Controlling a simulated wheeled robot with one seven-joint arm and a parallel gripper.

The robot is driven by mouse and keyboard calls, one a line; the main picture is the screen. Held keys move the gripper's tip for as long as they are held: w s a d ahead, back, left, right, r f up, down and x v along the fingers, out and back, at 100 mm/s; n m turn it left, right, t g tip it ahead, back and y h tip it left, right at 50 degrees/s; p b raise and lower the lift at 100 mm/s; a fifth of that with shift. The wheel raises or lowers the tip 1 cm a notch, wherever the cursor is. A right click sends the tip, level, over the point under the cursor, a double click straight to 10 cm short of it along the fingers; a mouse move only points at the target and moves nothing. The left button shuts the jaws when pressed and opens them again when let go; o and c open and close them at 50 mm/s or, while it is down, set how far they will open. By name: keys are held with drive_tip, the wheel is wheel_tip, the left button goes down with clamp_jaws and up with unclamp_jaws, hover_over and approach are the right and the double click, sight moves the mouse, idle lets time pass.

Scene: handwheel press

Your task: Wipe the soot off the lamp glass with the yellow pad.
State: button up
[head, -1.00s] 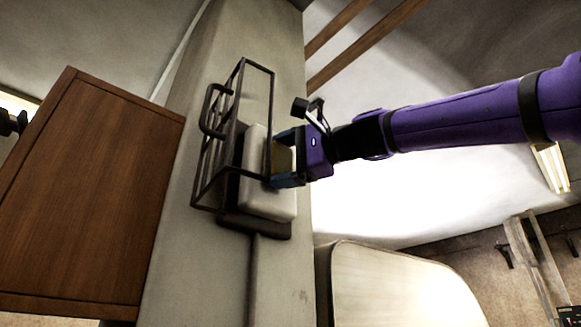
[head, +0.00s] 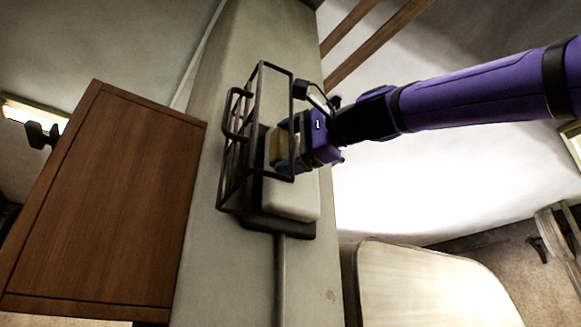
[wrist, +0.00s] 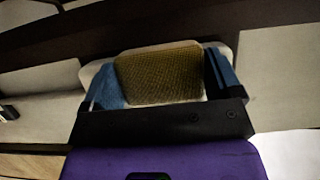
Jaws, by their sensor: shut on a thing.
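The lamp is a white block-shaped glass (head: 292,198) on a dark base, fixed to the pale column. A dark wire guard (head: 259,140) with a side handle stands swung out at its left. My gripper (head: 287,150) is shut on the yellow pad (head: 284,146) and holds it at the upper part of the glass, behind a bar of the guard. In the wrist view the yellow pad (wrist: 160,75) sits between the two blue fingers, with the pale glass (wrist: 104,78) behind it. Whether pad and glass touch is unclear. No soot can be made out.
A brown wooden cabinet (head: 105,205) stands to the left of the column (head: 215,240). A pale rounded panel (head: 425,285) is at the lower right. The guard's bars are close around my gripper. The space right of the column is open.

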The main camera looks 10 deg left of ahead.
drive_tip(key=shift+w+r, duration=0.1)
drive_tip(key=shift+r, duration=0.35)
drive_tip(key=w+d, duration=0.6)
drive_tip(key=w, duration=0.1)
idle(1.0)
drive_tip(key=shift+d, duration=0.1)
drive_tip(key=shift+s+d, duration=1.95)
drive_tip(key=shift+d, duration=0.2)
drive_tip(key=shift+s+d, duration=1)
drive_tip(key=shift+d, duration=0.15)
